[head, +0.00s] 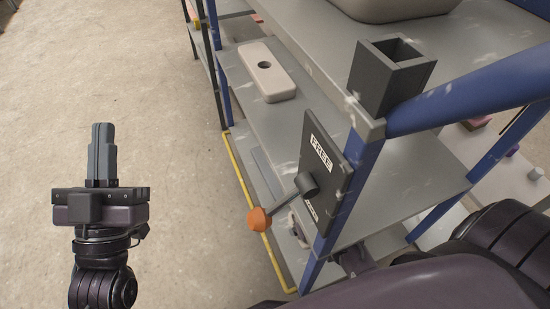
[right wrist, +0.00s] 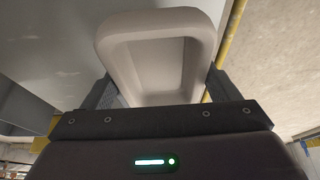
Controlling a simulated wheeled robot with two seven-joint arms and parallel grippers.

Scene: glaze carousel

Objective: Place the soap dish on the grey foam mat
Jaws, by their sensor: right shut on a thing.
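My right gripper (right wrist: 162,92) is shut on a beige, rounded, hollow dish (right wrist: 160,28), which looks like the soap dish. Its fingers press on the two sides of the dish, and the hollow faces the wrist camera. In the head view my right arm comes in at the lower right, and the hand is mostly hidden behind the shelf post and sign plate. My left gripper (head: 103,150) is shut and empty over the bare floor. A flat blue-grey piece (head: 265,172) on a lower shelf may be the grey foam mat; I cannot tell for sure.
A grey shelf rack (head: 330,130) with blue posts fills the right side. A beige block with a round hole (head: 266,76) sits on its middle shelf. A dark plate marked FREE (head: 325,170) and an orange-knobbed lever (head: 260,220) stick out at the corner. The left floor is clear.

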